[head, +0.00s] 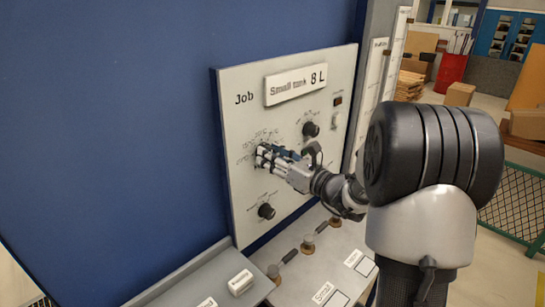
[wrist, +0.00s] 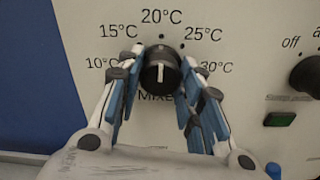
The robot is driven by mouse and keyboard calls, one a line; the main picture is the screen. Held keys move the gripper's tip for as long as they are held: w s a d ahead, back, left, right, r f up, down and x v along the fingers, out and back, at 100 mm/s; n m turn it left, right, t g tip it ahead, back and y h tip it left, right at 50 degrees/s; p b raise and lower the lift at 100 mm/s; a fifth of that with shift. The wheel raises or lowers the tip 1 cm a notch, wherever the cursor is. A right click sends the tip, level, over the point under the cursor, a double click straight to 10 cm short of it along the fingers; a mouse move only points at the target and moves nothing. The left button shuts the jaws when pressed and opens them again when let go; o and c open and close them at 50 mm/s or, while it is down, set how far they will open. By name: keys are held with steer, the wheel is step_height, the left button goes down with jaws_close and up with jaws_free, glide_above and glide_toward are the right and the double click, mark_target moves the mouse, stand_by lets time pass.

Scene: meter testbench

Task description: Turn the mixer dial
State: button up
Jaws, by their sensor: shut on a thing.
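The mixer dial (wrist: 161,71) is a round black knob with a white pointer line, on a pale panel (head: 232,90). In the wrist view its line points up towards the 20°C mark, between 15°C and 25°C. A partly covered label starting "MIXE" is below it.
Another black dial (head: 310,129) is to the upper right and one more (head: 266,211) is below. A sign (head: 296,85) reads "Small tank 8 L". A grey ledge (head: 318,262) with knobs and labels lies below the panel.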

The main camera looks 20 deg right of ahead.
steer(key=shift+b, duration=0.4)
steer(key=shift+c, duration=0.2)
steer(key=n+b, duration=0.8)
steer(key=b, duration=0.3)
steer(key=shift+f+n+b, duration=0.1)
steer(key=shift+n+b, duration=0.2)
steer(key=o, duration=1.1)
steer(key=shift+c, duration=0.2)
steer(key=shift+s+d, duration=0.1)
